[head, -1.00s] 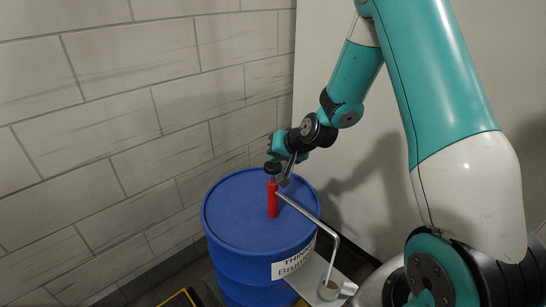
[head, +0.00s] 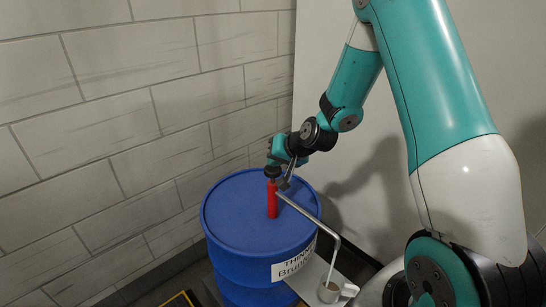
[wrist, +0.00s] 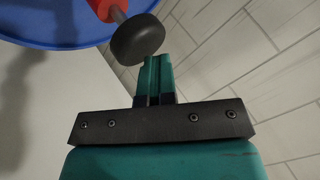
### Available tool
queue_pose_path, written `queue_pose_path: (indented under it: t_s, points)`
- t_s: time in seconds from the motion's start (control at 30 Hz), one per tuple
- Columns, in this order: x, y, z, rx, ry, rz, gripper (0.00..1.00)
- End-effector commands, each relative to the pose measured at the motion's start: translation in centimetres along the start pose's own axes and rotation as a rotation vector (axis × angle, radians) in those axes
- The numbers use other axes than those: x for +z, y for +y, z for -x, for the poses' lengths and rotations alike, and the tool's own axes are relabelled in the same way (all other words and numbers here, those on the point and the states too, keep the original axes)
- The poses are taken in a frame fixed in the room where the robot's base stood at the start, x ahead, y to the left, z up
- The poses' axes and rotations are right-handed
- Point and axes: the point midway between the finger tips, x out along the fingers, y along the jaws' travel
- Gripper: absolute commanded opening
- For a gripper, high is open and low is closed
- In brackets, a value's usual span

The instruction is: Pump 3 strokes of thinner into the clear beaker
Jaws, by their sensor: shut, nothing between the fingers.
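The red pump (head: 272,200) stands upright on the lid of the blue thinner drum (head: 235,220). Its black knob (head: 272,172) is on top; in the wrist view the knob (wrist: 137,40) is close by my fingertips. My gripper (head: 274,160) is shut and empty, just above and against or very near the knob; I cannot tell whether it touches. The gripper (wrist: 155,62) points towards the drum in the wrist view. A bent metal spout (head: 312,218) runs from the pump down to the beaker (head: 328,293), a pale cup with a handle. Its contents cannot be made out.
The beaker stands on a small grey shelf (head: 312,272) by the drum's right front. A tiled wall (head: 130,130) rises behind and left of the drum. A plain pale panel (head: 335,70) stands behind my arm. A yellow-edged item (head: 180,300) lies on the floor at lower left.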

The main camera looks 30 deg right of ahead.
Motion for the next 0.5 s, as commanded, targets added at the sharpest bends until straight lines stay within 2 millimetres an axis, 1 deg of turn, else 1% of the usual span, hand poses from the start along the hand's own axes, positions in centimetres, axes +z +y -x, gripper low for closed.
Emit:
queue_pose_path:
  t_s: [0.5]
  points:
    - [0.49,0.42,-0.5,0.002,-0.004,-0.001,0.0]
